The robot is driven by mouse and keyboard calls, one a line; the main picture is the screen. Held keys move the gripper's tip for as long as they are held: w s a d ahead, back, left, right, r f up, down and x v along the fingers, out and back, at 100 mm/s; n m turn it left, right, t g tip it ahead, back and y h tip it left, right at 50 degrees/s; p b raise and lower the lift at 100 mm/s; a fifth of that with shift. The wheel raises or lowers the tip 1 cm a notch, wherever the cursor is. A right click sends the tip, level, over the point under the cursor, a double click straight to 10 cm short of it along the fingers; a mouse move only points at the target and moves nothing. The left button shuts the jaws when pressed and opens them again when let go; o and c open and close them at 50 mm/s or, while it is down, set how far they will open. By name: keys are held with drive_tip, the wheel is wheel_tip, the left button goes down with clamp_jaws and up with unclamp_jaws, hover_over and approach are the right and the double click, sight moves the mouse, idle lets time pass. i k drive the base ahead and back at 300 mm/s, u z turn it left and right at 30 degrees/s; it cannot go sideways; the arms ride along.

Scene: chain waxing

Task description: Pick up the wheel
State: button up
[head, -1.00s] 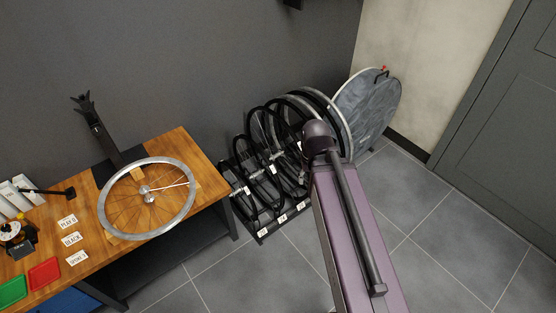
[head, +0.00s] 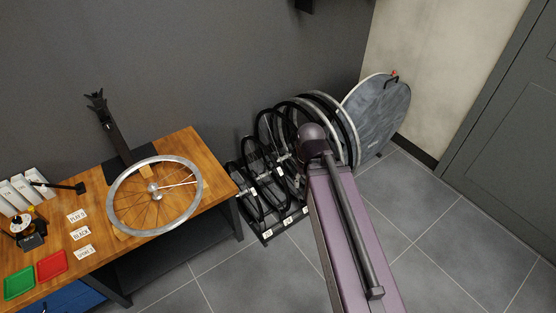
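A silver-rimmed spoked wheel (head: 154,188) lies on the wooden workbench (head: 192,150) at the left, beside the foot of a black upright stand (head: 112,131). Several more wheels (head: 249,196), some with black tyres, stand upright in a low black floor rack (head: 266,236) in the middle. My own purple arm or body part hides the right part of the rack and some of its wheels. My gripper is not in view.
Labelled cards (head: 80,233), a red tray (head: 51,266), a green tray (head: 19,283) and white binders (head: 22,189) are on the bench. A large grey disc (head: 378,112) leans near the corner. Grey floor tiles at the right are clear, before a dark door (head: 500,130).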

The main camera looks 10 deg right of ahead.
sight(291, 124)
drive_tip(key=u, duration=0.4)
drive_tip(key=i, duration=1.2)
drive_tip(key=z, duration=0.7)
